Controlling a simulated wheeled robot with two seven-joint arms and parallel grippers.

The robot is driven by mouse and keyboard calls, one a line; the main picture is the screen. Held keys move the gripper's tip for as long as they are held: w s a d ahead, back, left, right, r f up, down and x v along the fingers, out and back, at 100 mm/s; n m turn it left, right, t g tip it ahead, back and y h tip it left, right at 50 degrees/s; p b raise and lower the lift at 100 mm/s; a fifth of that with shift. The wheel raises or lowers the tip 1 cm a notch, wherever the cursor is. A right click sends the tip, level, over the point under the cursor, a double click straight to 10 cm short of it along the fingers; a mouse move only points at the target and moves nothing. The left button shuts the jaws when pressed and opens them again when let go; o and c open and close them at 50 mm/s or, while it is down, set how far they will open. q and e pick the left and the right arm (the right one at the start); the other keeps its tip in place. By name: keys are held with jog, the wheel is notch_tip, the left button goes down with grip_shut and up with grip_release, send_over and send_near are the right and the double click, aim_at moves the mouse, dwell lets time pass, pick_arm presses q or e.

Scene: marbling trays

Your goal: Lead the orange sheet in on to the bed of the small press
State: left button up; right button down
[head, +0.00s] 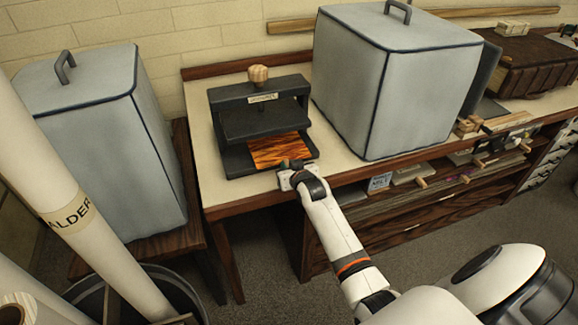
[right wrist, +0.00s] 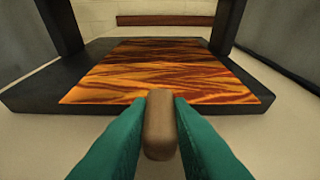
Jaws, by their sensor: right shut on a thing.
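The orange sheet (head: 280,148), marbled with dark streaks, lies flat over the dark bed (head: 237,163) of the small press (head: 224,110), partly under its raised upper plate. In the right wrist view the sheet (right wrist: 165,75) lies between the press posts, its near edge about at the bed's front edge. My right gripper (head: 291,169) is at the front of the press. Its teal fingers (right wrist: 159,125) are shut on a small brown wooden grip (right wrist: 159,130) at the middle of the sheet's near edge. How the grip joins the sheet is hidden. My left gripper is out of view.
A large grey covered box (head: 400,90) stands close right of the press. Another covered box (head: 110,150) stands left on a lower table. Pale rolled tubes (head: 90,225) lean at the front left. The pale tabletop (head: 215,190) is clear before the press.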

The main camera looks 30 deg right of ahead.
jog(key=c, duration=1.2)
grip_release()
jog(key=shift+c, duration=0.2)
